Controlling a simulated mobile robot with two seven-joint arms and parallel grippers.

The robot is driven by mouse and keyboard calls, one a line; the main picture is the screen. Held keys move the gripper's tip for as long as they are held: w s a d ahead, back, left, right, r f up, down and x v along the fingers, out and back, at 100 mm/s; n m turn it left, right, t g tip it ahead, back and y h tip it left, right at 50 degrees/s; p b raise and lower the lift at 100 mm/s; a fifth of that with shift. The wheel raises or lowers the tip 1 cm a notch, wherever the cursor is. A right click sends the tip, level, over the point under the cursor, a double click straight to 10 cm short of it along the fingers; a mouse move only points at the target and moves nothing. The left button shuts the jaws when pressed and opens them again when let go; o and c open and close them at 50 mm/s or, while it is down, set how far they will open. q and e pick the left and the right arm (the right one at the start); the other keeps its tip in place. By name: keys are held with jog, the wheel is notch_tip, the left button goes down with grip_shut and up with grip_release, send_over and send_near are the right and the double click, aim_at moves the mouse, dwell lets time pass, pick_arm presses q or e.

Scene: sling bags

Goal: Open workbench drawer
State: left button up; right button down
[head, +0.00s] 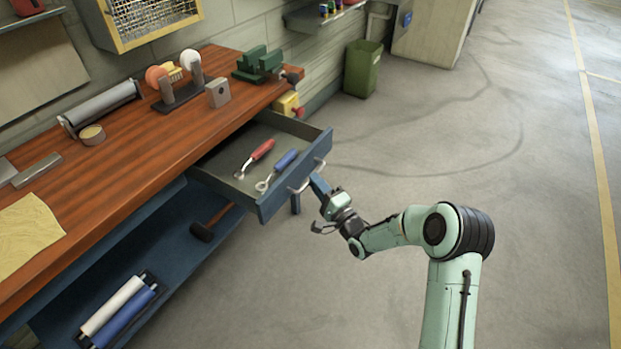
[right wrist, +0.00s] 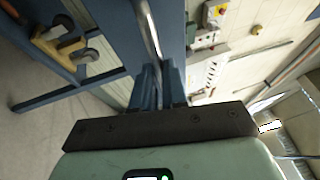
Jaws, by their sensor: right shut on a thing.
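The workbench drawer (head: 288,185) stands pulled out from under the wooden bench top, open toward the right. Its blue front carries a metal bar handle (head: 303,180). My right gripper (head: 316,186) is at the handle, with its blue fingers shut on it. In the right wrist view the handle (right wrist: 150,38) runs down between the fingers (right wrist: 158,88), close against the blue drawer front. Inside the drawer lie a red-handled tool (head: 258,154) and a blue-handled tool (head: 282,165). The exact contact of the fingertips is partly hidden. My left gripper is out of view.
The bench top (head: 110,185) holds a green vise (head: 259,62), a grinder (head: 180,87) and a tape roll (head: 92,134). A mallet (head: 208,226) and rolls lie on the lower shelf. A green bin (head: 362,69) stands behind. The floor to the right is clear.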

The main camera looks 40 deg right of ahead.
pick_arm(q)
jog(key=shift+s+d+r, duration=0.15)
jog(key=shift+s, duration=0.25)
pick_arm(e)
jog(key=shift+s+d, duration=0.2)
jog(key=shift+s, duration=0.3)
jog(key=c, duration=1.2)
grip_release()
jog(key=shift+o, duration=0.2)
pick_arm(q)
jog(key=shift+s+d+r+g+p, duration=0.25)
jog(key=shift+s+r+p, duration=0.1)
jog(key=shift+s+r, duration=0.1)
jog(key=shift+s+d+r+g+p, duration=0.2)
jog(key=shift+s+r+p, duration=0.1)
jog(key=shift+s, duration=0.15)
pick_arm(e)
jog(key=s+f, duration=0.2)
jog(key=s, duration=1.1)
jog(key=shift+f, duration=0.25)
